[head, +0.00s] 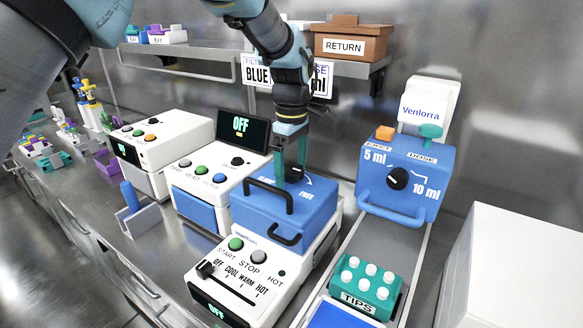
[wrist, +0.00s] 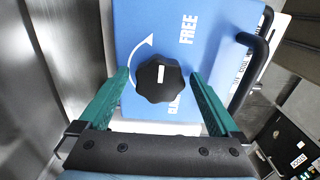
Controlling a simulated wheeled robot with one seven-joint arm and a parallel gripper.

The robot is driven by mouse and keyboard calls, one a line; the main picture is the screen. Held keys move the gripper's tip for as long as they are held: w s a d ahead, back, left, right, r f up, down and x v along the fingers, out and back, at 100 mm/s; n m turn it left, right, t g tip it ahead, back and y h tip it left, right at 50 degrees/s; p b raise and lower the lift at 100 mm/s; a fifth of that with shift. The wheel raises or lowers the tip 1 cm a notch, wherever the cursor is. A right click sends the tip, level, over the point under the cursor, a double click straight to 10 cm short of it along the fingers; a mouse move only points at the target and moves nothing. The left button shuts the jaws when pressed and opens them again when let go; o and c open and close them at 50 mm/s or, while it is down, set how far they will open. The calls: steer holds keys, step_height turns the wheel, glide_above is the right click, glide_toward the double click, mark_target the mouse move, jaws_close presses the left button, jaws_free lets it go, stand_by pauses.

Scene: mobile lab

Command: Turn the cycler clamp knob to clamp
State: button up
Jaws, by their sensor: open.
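The cycler has a blue lid (head: 262,208) with a black handle. Its black lobed clamp knob (wrist: 162,80) sits on the lid, between my fingers in the wrist view. A short white mark on the knob runs roughly up and down the picture. The word FREE (wrist: 187,28) is printed above and right of it, and a curved white arrow lies to its upper left. Another label is mostly hidden behind the knob. My gripper (head: 292,180) points down over the lid, open, with green fingers either side of the knob and visible gaps. In the head view the fingers partly hide the knob.
A black handle (wrist: 252,65) rises from the lid to the right of my fingers. A blue dispenser (head: 405,180) and a teal tips box (head: 366,285) stand to the right. White button machines (head: 160,140) stand to the left. A shelf with a RETURN box (head: 350,40) is behind.

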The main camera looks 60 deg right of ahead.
steer(key=c, duration=1.4)
steer(key=shift+o, duration=0.2)
